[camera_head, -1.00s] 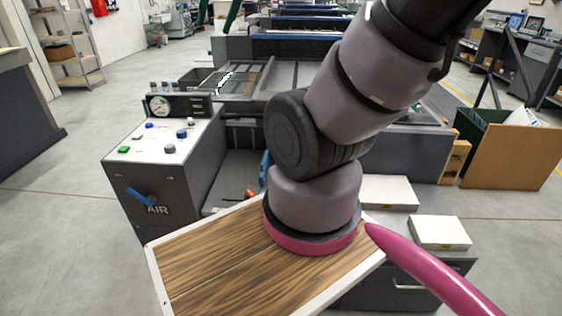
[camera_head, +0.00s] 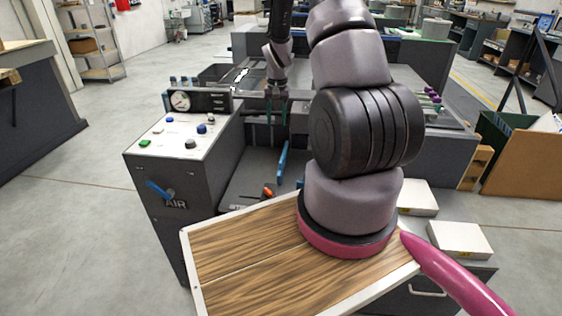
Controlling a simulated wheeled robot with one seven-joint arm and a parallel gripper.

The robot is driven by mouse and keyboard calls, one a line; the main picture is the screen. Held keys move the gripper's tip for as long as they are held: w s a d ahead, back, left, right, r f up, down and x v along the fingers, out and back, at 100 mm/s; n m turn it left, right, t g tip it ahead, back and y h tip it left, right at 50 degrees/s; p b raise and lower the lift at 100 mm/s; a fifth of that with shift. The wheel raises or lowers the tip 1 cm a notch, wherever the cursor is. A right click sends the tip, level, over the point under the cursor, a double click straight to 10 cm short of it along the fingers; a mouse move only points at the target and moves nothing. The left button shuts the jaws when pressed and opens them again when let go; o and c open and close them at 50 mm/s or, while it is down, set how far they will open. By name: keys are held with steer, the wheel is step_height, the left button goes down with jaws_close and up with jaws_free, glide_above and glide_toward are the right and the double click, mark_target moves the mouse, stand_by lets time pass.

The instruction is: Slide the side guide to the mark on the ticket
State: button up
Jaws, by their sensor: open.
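My gripper (camera_head: 277,114) hangs at the end of my arm, pointing down just behind the right end of the control box. Its two dark fingers look parted, with nothing clearly between them. A blue upright bar (camera_head: 282,163) stands below and in front of it, apart from the fingers. I cannot tell whether this bar is the side guide. The ticket and its mark cannot be made out. My arm hides much of the machine bed to the right.
The control box (camera_head: 150,180) with gauge, buttons and blue AIR lever stands left of the gripper. An orange-handled tool (camera_head: 267,191) lies in the recess below. Two white stacks (camera_head: 458,240) sit at right. A brown-sided bin (camera_head: 525,160) stands far right.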

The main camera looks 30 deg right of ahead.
glide_toward(281, 160)
steer(key=shift+g, duration=0.4)
steer(key=f, duration=1)
steer(key=shift+w+f, duration=0.1)
steer(key=shift+w, duration=0.3)
jaws_close()
stand_by(0.4)
